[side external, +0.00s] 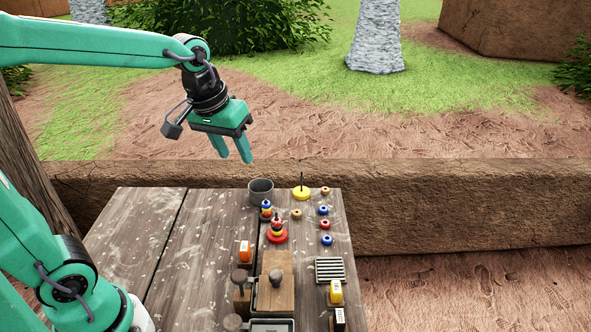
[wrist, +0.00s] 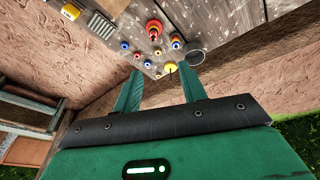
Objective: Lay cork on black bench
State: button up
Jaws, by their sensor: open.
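My gripper (side external: 234,156) is open and empty, raised above the far end of the table. In the wrist view its fingers (wrist: 160,70) stand apart with nothing between them. I cannot pick out the cork for certain; brown round-topped pieces stand near the front, one on a wooden block (side external: 268,300), one on a small post (side external: 241,296). No bench is plainly black; a small dark slatted rack (side external: 329,270) lies at the table's right.
On the plank table (side external: 140,240) stand a grey cup (side external: 261,191), a yellow ring on a peg (side external: 301,194), ring stacks (side external: 277,237), several loose small rings, an orange block (side external: 245,252) and a yellow block (side external: 336,292). A mud wall (side external: 450,205) runs behind. The table's left is clear.

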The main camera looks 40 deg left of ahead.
jog(key=s+f+m+t, duration=0.1)
jog(key=s+m+t, duration=0.1)
jog(key=s, duration=0.9)
jog(key=shift+s+m, duration=0.3)
jog(key=shift+m, duration=0.5)
